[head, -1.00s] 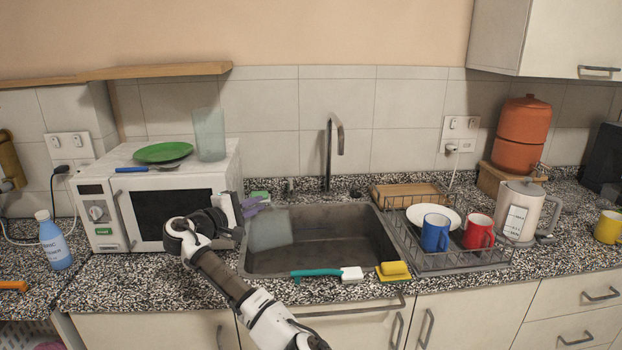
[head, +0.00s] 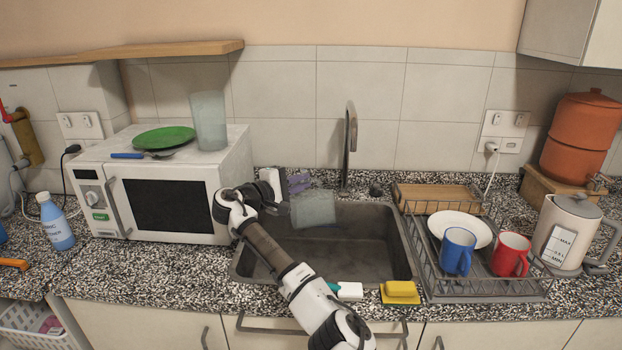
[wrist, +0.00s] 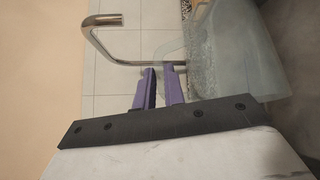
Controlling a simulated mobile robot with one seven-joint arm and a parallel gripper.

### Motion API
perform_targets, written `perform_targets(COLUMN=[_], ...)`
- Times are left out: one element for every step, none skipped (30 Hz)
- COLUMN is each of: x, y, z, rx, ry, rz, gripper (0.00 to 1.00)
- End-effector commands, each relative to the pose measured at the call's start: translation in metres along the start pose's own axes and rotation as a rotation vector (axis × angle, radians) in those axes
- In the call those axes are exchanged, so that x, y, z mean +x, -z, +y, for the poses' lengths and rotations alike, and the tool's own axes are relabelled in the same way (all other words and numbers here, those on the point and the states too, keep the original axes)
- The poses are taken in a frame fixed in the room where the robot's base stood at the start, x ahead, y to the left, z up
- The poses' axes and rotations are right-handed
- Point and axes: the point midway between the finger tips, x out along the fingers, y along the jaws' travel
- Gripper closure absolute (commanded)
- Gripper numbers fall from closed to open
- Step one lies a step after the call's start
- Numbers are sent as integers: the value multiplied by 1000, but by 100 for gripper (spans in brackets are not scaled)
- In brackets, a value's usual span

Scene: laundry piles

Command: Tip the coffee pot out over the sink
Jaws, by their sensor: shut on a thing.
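A clear, greyish see-through glass vessel (head: 313,208), which I take for the coffee pot, is held over the back left part of the sink (head: 392,262). My gripper (head: 298,183) has purple fingers shut on it at its upper left side. In the wrist view the glass (wrist: 235,55) fills the upper right, and the purple fingers (wrist: 160,88) meet its near side. The pot looks somewhat tilted in the head view; how far, and whether it holds liquid, I cannot tell. The tap (head: 350,140) rises behind the sink, right of the pot.
A microwave (head: 180,200) stands left of the sink with a green plate (head: 164,137) and a frosted glass (head: 208,120) on top. A dish rack (head: 480,285) with mugs and a plate is at the right. A sponge (head: 400,292) lies on the front rim.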

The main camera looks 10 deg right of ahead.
Motion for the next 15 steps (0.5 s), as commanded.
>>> perform_targets(x=[0,0,1,2,4,6,8,11,14,17,20,25,28,31,35], y=[0,-1,-1,-2,-4,-5,-7,-10,-13,-15,-18,-22,-25,-27,-31], z=[1,1,1,0,0,-2,-3,-4,-5,-6,-8,-10,-12,-14,-16], rx=[2,4,9,15,22,35,47,61,84,101,119,147,167,186,214], ry=[-1,1,6,11,18,32,44,57,79,96,115,141,161,181,207], rz=[1,1,3,4,6,10,14,17,24,30,36,43,50,58,65], gripper=[100,100,100,100,100,100,100,100,100,100,100,100,100,100,100])
